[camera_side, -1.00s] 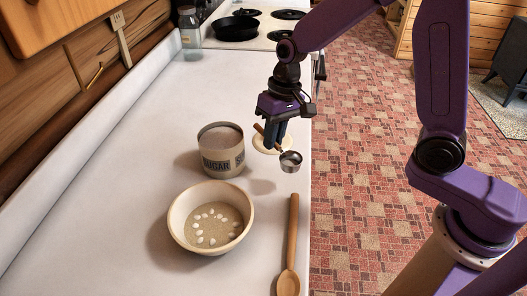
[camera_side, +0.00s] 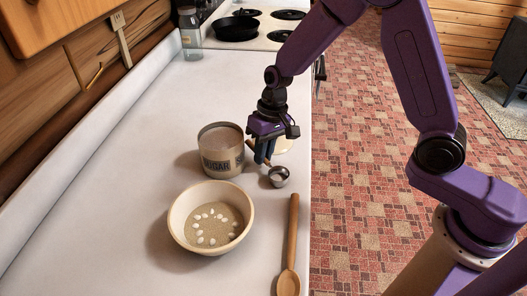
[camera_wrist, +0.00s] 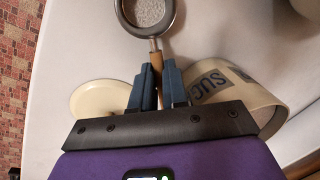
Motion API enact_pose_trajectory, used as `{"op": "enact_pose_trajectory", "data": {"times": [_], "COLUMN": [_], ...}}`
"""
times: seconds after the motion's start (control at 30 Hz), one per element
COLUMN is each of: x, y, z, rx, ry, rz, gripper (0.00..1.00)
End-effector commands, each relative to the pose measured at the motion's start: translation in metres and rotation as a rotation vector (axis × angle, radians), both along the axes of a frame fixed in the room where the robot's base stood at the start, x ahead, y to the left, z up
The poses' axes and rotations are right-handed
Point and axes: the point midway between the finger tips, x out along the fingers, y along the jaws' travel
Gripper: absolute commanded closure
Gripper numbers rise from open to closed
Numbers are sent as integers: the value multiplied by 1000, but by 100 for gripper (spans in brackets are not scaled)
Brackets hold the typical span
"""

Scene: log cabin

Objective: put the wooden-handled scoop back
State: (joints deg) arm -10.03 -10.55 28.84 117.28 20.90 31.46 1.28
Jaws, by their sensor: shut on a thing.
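My gripper (camera_side: 265,160) is shut on the wooden handle of the scoop, just right of the sugar canister and above the counter. The scoop (camera_side: 279,176) has a small round metal cup. In the wrist view the scoop's cup (camera_wrist: 151,12) lies beyond the fingertips (camera_wrist: 157,72), and its inside looks pale and grainy; I cannot tell if that is contents. The sugar canister (camera_side: 222,164) stands open-topped on the counter and also shows in the wrist view (camera_wrist: 236,92). A small cream dish (camera_side: 284,145) lies behind my gripper, partly hidden; the wrist view shows it at left (camera_wrist: 97,98).
A cream bowl (camera_side: 176,222) with a grainy tan filling and several white pieces stands in front of the canister. A wooden spoon (camera_side: 292,235) lies along the counter's right edge. A glass jar (camera_side: 190,38) and stove with a black pan (camera_side: 236,27) are at the back.

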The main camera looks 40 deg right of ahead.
Motion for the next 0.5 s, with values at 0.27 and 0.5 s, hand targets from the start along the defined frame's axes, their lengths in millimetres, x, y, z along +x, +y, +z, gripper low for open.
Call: {"op": "enact_pose_trajectory", "data": {"times": [0.27, 0.5], "x": [0, 0], "y": [0, 0], "z": [-3, -2], "rx": [0, 0], "ry": [0, 0], "rz": [0, 0], "gripper": [61, 61]}}
